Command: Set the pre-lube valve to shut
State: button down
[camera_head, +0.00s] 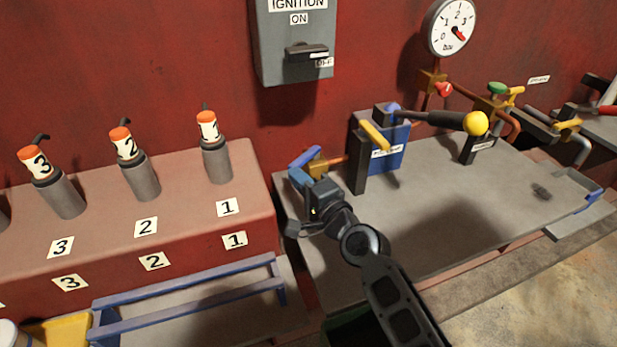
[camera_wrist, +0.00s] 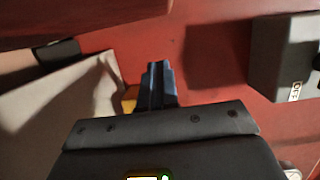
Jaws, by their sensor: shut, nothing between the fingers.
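A brass valve body (camera_head: 318,167) with a blue lever (camera_head: 304,157) sits at the left end of the grey bench, joined by a copper pipe to the blue pump block. I take it for the pre-lube valve, but read no label on it. My gripper (camera_head: 298,177) is shut and empty, right in front of this lever and partly covering the valve. I cannot tell whether they touch. In the wrist view the closed fingers (camera_wrist: 157,82) hide most of the valve; only a yellowish bit (camera_wrist: 130,98) shows at their left.
The blue pump block (camera_head: 392,160) has a yellow lever (camera_head: 375,137) and a long black handle with a yellow knob (camera_head: 475,123). The ignition box (camera_head: 292,45) hangs on the red wall, also in the wrist view (camera_wrist: 280,60). The bench (camera_head: 440,205) is clear in front.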

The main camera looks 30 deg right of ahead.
jog(key=shift+w+a, duration=0.55)
jog(key=shift+w, duration=0.15)
dwell(0.4)
